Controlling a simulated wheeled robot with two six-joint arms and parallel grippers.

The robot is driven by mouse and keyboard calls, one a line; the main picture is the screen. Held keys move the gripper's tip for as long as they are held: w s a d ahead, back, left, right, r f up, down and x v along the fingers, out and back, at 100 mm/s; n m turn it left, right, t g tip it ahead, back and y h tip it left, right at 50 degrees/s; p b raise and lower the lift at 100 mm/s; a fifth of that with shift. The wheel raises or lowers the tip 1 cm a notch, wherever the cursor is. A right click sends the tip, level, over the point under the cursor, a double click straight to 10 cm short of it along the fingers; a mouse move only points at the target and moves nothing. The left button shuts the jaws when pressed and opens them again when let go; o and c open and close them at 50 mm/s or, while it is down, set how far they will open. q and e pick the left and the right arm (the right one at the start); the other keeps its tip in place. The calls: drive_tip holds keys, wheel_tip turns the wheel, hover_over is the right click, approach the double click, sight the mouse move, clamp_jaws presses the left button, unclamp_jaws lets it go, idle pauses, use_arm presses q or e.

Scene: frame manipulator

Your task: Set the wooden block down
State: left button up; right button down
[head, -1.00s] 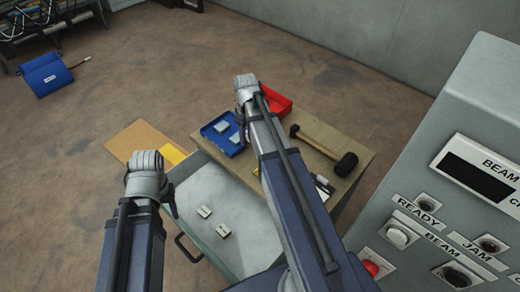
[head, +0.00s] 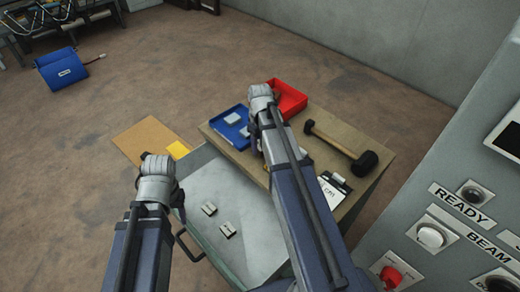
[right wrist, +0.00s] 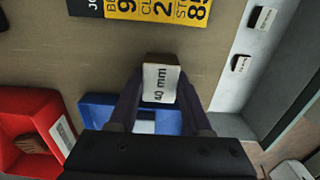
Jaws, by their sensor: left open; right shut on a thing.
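My right gripper (right wrist: 158,92) is shut on the wooden block (right wrist: 159,80), which has a brown edge and a white face marked "40 mm". In the right wrist view the block sits between the two dark fingers, over the tan table top (right wrist: 110,75). In the head view my right gripper (head: 255,137) is beside the blue tray (head: 243,148), and the arm hides the block. My left gripper (head: 179,201) is open and empty near the left edge of the open drawer (head: 225,185).
A red tray (head: 290,98) stands behind my right gripper. A mallet (head: 340,145) and a clipboard (head: 333,190) lie on the right of the table. Two small labelled blocks (head: 209,209) lie in the drawer. A control panel (head: 450,230) rises at the right.

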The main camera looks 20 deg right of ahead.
drive_tip(key=shift+r, duration=0.1)
drive_tip(key=shift+f, duration=0.25)
drive_tip(key=shift+c, duration=1.7)
unclamp_jaws()
drive_tip(key=shift+r, duration=0.1)
wheel_tip(320, 180, up, 12)
drive_tip(key=p, duration=1.2)
drive_tip(key=s+a, duration=0.8)
drive_tip(key=a, duration=0.3)
drive_tip(key=s+a+h, duration=0.1)
drive_tip(key=s+a, duration=0.6)
drive_tip(key=a, duration=0.4)
drive_tip(key=shift+s+r, duration=0.2)
drive_tip(key=shift+s, duration=0.15)
drive_tip(key=shift+a, duration=0.1)
